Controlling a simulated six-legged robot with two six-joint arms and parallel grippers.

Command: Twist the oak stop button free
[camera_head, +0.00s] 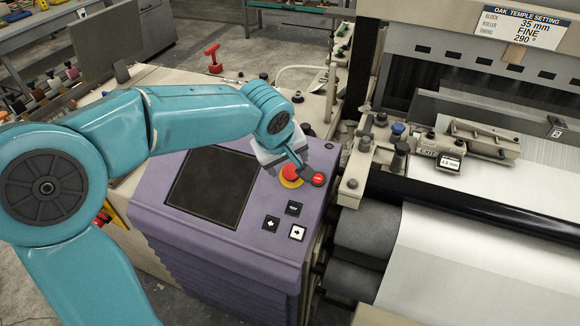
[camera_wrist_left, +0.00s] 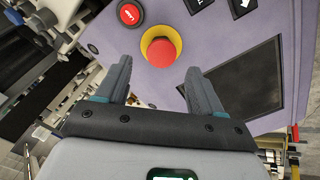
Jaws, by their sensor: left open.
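The stop button is a red mushroom head on a yellow ring (camera_head: 289,174) on the purple control panel (camera_head: 235,262). In the head view my left gripper (camera_head: 303,168) is over the panel and partly covers the button. In the left wrist view the red stop button (camera_wrist_left: 161,51) shows whole, beyond and between the tips of my left gripper (camera_wrist_left: 158,72). The two fingers are spread apart and nothing is between them. I cannot tell from the views how far the tips are from the button. My right gripper is not in view.
A smaller red button (camera_head: 318,179) sits close beside the stop button. Black and white arrow keys (camera_head: 297,232) and a dark screen (camera_head: 211,186) share the panel. The loom with white cloth (camera_head: 470,260) stands at right. A red T-handle (camera_head: 213,57) stands behind.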

